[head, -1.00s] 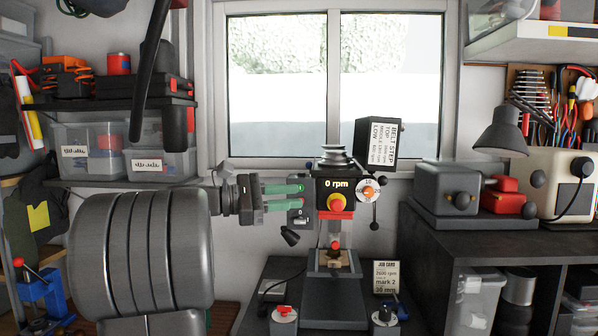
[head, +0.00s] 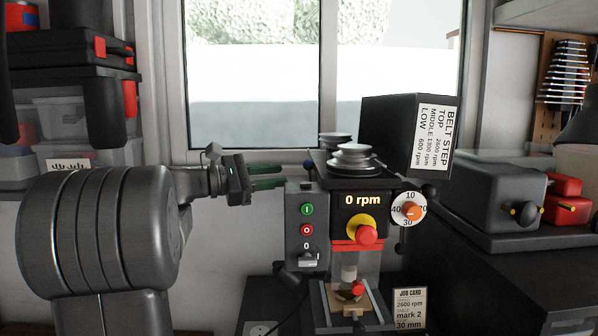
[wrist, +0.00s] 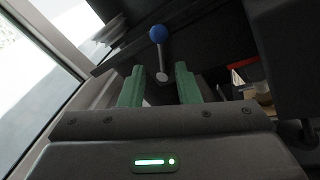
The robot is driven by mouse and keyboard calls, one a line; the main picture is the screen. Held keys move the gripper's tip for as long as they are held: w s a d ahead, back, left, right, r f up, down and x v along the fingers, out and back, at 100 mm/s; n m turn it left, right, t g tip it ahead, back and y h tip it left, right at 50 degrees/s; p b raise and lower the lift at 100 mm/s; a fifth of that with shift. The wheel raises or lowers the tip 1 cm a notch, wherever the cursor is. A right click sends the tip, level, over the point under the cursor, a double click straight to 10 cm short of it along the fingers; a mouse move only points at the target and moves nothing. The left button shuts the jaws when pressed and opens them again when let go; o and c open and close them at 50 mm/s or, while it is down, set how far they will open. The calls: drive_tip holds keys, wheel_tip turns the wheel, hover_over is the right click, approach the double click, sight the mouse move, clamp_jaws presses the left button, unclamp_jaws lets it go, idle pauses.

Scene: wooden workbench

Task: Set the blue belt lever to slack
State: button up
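The blue belt lever (wrist: 158,34) shows in the wrist view as a blue ball on a thin grey stem, its lower end seen between my fingers. In the head view its blue knob (head: 309,165) is small, at the left side of the drill press head, just above the switch box. My gripper (head: 284,176) points right toward it, with its green fingertips a short way left of the knob. In the wrist view my gripper (wrist: 159,80) is open, with nothing held between the fingers. Whether the fingers overlap the lever in depth I cannot tell.
The switch box (head: 307,228) is just right of and below my fingers. The drill press (head: 361,215) shows 0 rpm. Stacked pulleys (head: 352,157) sit on top beside the raised belt cover (head: 388,131). The window (head: 251,75) is behind.

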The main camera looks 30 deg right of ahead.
drive_tip(key=s+d, duration=0.1)
drive_tip(key=d, duration=0.5)
drive_tip(key=shift+d+p, duration=0.2)
drive_tip(key=shift+p, duration=0.25)
drive_tip(key=shift+s, duration=0.1)
clamp_jaws()
